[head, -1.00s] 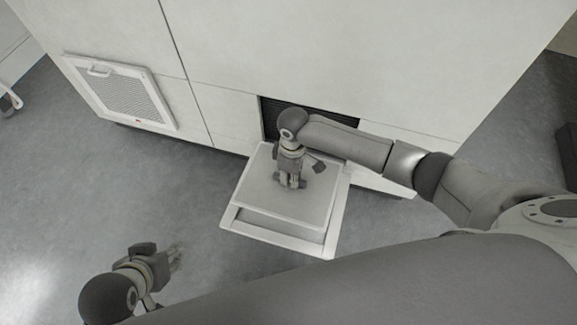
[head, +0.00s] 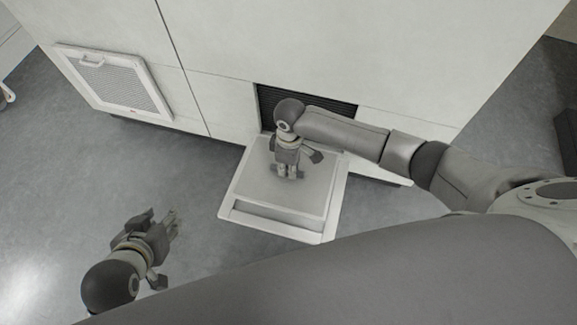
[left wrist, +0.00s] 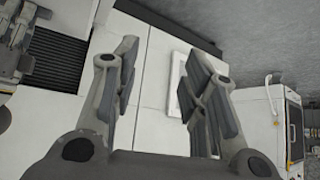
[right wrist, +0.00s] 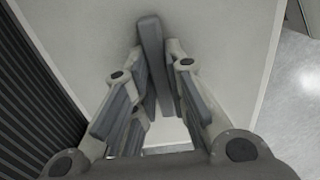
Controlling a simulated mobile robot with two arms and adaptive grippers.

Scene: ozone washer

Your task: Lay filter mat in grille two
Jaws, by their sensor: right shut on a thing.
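The filter mat (head: 255,188) is a pale, flat, square slab. It lies over the lowered grille (head: 335,210), whose white frame shows beyond its right and front edges. My right gripper (head: 288,174) is over the mat's middle, pointing down. In the right wrist view its fingers (right wrist: 155,108) are shut on a grey upright tab (right wrist: 151,45) on the pale mat surface (right wrist: 225,55). Whether the mat touches the grille's inside is hidden. My left gripper (head: 172,226) is open and empty, off to the left above the floor; its fingers (left wrist: 155,80) stand apart.
A dark slatted opening (head: 335,103) is in the white cabinet (head: 350,45) behind the lowered grille. A shut grille with a handle (head: 115,82) is at the left of the cabinet. The floor (head: 60,180) at left is clear.

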